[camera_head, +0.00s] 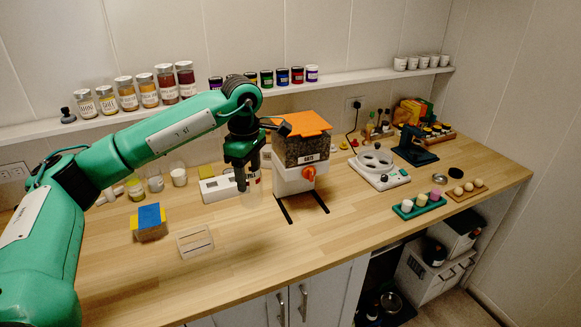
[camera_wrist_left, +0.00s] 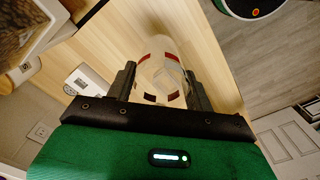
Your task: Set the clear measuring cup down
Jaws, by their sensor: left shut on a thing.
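The clear measuring cup (camera_head: 251,193) has red markings and sits between the fingers of my left gripper (camera_head: 246,165), in front of the counter's back wall. My left gripper is shut on it, pointing down. In the left wrist view the cup (camera_wrist_left: 161,72) lies between the two dark fingers, with pale wood beyond it. The cup's bottom is just over or on the counter; I cannot tell which. My right gripper is not in view.
A white scale (camera_head: 218,188) is close on the left. A blue and yellow box (camera_head: 150,222) and a pale frame (camera_head: 195,241) lie farther left. The front middle of the wooden counter (camera_head: 270,250) is clear.

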